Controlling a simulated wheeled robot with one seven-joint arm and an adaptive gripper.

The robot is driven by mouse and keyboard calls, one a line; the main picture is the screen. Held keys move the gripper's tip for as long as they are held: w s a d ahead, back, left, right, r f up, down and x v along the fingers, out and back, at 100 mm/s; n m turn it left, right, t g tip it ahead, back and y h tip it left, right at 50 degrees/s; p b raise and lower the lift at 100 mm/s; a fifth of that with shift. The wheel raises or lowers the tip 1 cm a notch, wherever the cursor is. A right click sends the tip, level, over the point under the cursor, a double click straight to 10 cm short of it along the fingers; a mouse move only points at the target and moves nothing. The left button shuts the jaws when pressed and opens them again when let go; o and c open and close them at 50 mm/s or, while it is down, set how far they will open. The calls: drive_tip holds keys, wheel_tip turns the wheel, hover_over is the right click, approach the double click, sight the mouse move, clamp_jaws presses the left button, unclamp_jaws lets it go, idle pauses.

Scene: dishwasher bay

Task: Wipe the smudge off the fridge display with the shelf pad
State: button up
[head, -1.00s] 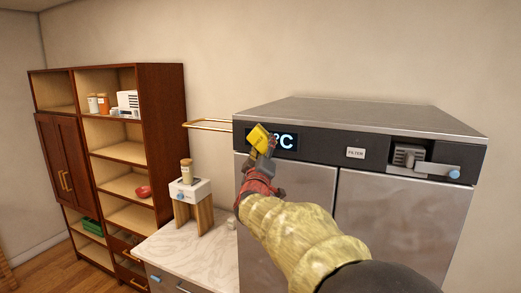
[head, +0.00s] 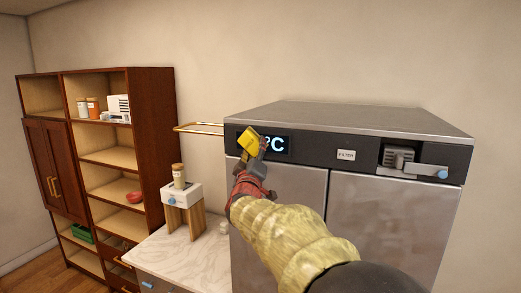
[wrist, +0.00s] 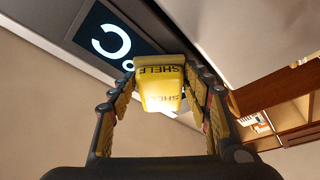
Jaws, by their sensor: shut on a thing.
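The shelf pad (head: 249,141) is a yellow block; in the wrist view (wrist: 160,92) it bears the word SHELF. My gripper (head: 253,150) is shut on it, with a finger on each side of the pad in the wrist view (wrist: 160,100). The fridge display (head: 283,146) is a dark panel with pale blue characters at the upper left of the fridge front. The pad covers its left part in the head view; I cannot tell whether it touches. The display also shows in the wrist view (wrist: 110,40). I see no smudge on the uncovered part.
The steel fridge (head: 385,215) has a FILTER label (head: 346,155) and a latch with a blue knob (head: 443,174) farther right. A brass rail (head: 198,128) projects at its left. A counter (head: 185,255) holds a small stand with a jar (head: 179,176). A wooden shelf unit (head: 150,150) stands left.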

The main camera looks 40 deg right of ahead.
drive_tip(key=shift+w+a, duration=0.15)
drive_tip(key=shift+w, duration=0.4)
drive_tip(key=shift+f, duration=0.1)
drive_tip(key=shift+a, duration=0.1)
drive_tip(key=shift+a, duration=0.15)
drive_tip(key=shift+s+a, duration=0.3)
drive_tip(key=shift+a, duration=0.3)
drive_tip(key=shift+s+a, duration=0.3)
drive_tip(key=shift+a, duration=0.3)
drive_tip(key=shift+s+a+p, duration=0.25)
drive_tip(key=shift+a, duration=0.35)
drive_tip(key=shift+s+a+p, duration=0.2)
drive_tip(key=shift+s+a, duration=0.05)
drive_tip(key=shift+a, duration=0.35)
drive_tip(key=shift+a, duration=0.1)
drive_tip(key=shift+s+a+p, duration=0.15)
drive_tip(key=shift+s+a, duration=0.15)
drive_tip(key=shift+a, duration=0.35)
drive_tip(key=shift+s+a+p, duration=0.15)
drive_tip(key=shift+s+a, duration=0.15)
drive_tip(key=shift+a, duration=0.35)
